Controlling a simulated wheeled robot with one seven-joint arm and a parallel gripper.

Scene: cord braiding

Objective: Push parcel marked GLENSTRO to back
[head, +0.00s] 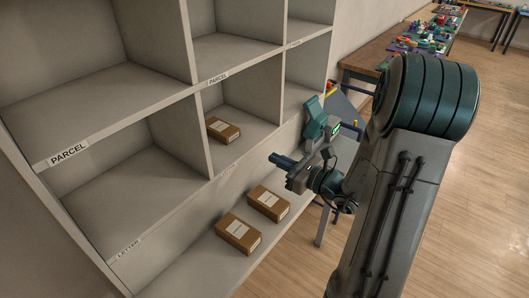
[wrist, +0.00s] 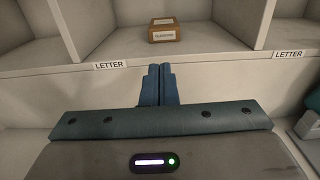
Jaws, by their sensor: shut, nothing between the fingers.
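A small brown parcel with a pale label sits in a shelf compartment. In the wrist view this parcel (wrist: 164,30) is straight ahead, beyond my fingertips. Its label lettering is small and blurred but looks like GLENSTRO. What seems the same parcel (head: 223,130) shows in the head view, in the middle-row compartment, with free floor behind it. My gripper (head: 273,158) is in front of the shelf, apart from the parcel. In the wrist view my gripper's blue fingers (wrist: 158,70) are together and empty, pointing towards the shelf edge below the parcel.
Two more brown parcels, one nearer (head: 239,234) and one farther (head: 268,203), lie on the lower ledge. Upright dividers (head: 195,135) flank the compartment. A shelf lip with LETTER labels (wrist: 111,66) runs below it. A cluttered table (head: 375,55) stands behind my arm.

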